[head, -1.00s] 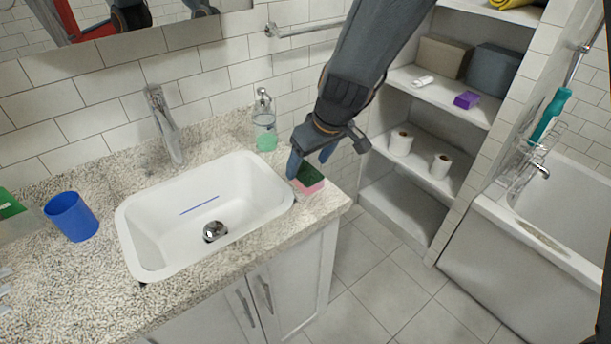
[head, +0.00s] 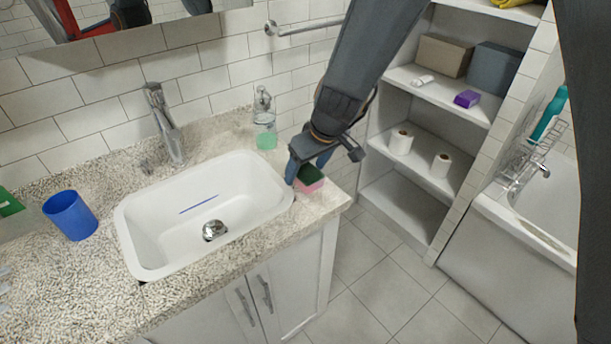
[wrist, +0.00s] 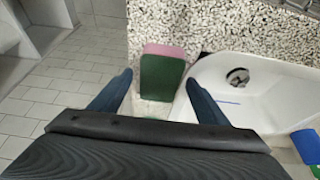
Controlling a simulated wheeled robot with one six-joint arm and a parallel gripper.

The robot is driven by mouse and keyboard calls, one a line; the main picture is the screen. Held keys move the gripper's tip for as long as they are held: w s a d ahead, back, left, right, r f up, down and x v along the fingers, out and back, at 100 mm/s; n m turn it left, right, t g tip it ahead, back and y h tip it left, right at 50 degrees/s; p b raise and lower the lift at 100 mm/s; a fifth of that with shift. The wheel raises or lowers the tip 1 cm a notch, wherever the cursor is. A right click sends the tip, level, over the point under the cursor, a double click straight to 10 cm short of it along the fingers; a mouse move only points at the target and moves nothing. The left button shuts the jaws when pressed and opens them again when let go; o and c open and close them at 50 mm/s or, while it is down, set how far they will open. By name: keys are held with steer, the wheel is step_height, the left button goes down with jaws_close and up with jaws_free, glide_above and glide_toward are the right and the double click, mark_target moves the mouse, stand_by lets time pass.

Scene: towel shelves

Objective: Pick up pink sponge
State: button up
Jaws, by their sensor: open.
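The sponge (head: 309,178) is pink below with a dark green top. It lies on the speckled counter at the right of the sink, near the counter's right end. My gripper (head: 306,176) is at the sponge, with its blue fingers pointing down. In the wrist view, the sponge (wrist: 162,75) shows between and ahead of the two open fingers (wrist: 155,95), with a gap on each side. The jaws hold nothing. In the head view, one finger partly covers the sponge's left edge, and the other shows behind it.
The white sink (head: 150,212) is just left of the sponge. A soap dispenser (head: 264,125) stands behind it by the wall. A blue cup (head: 70,215) is at the far left. Shelves (head: 405,185) with toilet rolls stand at the right, above open floor.

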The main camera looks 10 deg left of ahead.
steer(key=shift+f+b, duration=0.15)
steer(key=shift+b, duration=0.15)
stand_by(0.4)
steer(key=c, duration=1.1)
